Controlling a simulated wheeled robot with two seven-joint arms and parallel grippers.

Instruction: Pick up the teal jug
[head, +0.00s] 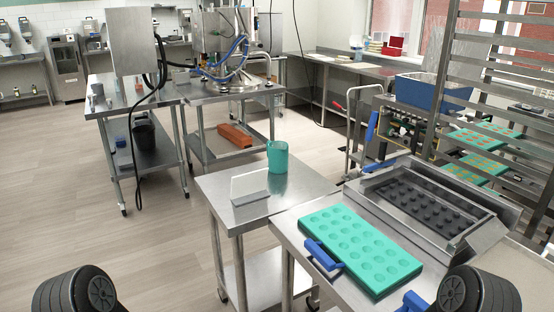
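The teal jug (277,157) stands upright on a small steel table (221,186) in the middle of the head view. Its open top faces up and nothing touches it from above. A pale upright plate in a grey base (250,190) stands just in front of it to the left. Dark round parts of my own arms show at the bottom left and bottom right corners, well short of the jug. Neither gripper's fingers can be seen.
A teal mould tray (362,244) with round cavities lies on the nearer table, with a blue handle (322,255) at its left edge. A steel frame holding a dark mould (432,205) sits to its right. A tall rack (500,70) stands at right. Open floor lies left.

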